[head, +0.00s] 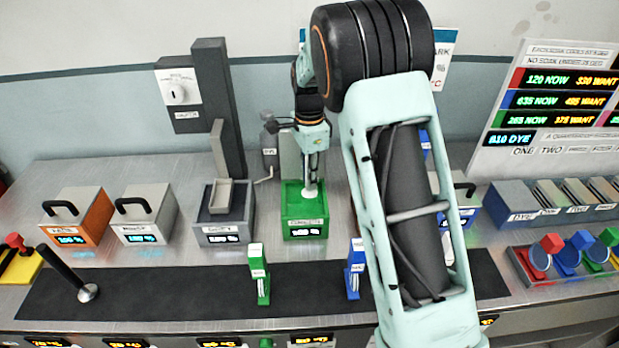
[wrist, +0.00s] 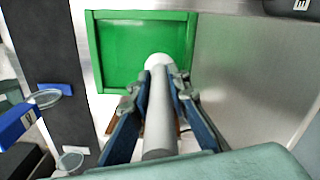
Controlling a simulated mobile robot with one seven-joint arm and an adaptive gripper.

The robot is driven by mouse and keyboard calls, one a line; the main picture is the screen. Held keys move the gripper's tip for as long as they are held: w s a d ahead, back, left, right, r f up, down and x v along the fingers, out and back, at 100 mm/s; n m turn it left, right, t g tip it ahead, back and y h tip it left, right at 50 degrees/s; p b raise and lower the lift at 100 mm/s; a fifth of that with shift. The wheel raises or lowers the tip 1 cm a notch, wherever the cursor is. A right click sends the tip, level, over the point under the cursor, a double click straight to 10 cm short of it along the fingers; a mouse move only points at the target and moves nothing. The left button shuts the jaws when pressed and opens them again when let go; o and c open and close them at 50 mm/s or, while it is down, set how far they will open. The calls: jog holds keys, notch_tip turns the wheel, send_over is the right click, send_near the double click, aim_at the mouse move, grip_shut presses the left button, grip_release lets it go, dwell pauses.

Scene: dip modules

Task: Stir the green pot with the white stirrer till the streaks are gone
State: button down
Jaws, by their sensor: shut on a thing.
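The green pot (head: 305,213) stands on the steel bench, with a label and a lit display on its front. My gripper (head: 313,150) points down above it, shut on the white stirrer (head: 310,180). The stirrer's lower end is inside the pot. In the wrist view, the fingers (wrist: 160,82) close on both sides of the pale stirrer shaft (wrist: 160,120), whose tip shows against the green pot (wrist: 90,50). The pot's contents look an even green there, with no clear streaks. The fingers partly hide the near edge of the pot.
A grey unit (head: 225,229) with a tall dark column is left of the pot. Orange (head: 84,215) and grey (head: 146,213) boxes stand further left. Green (head: 259,275) and blue (head: 354,270) clips stand on the dark mat (head: 180,295). My arm hides part of the bench's right side.

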jog(key=shift+a, duration=0.2)
jog(key=a, duration=0.2)
jog(key=shift+a+p, duration=0.35)
jog(key=shift+a, duration=0.05)
dwell(0.4)
jog(key=s+b, duration=0.1)
jog(key=s, duration=0.4)
jog(key=shift+s, duration=0.1)
dwell(0.4)
jog(key=shift+d, duration=0.1)
jog(key=d, duration=0.3)
jog(key=shift+b, duration=0.3)
dwell(0.4)
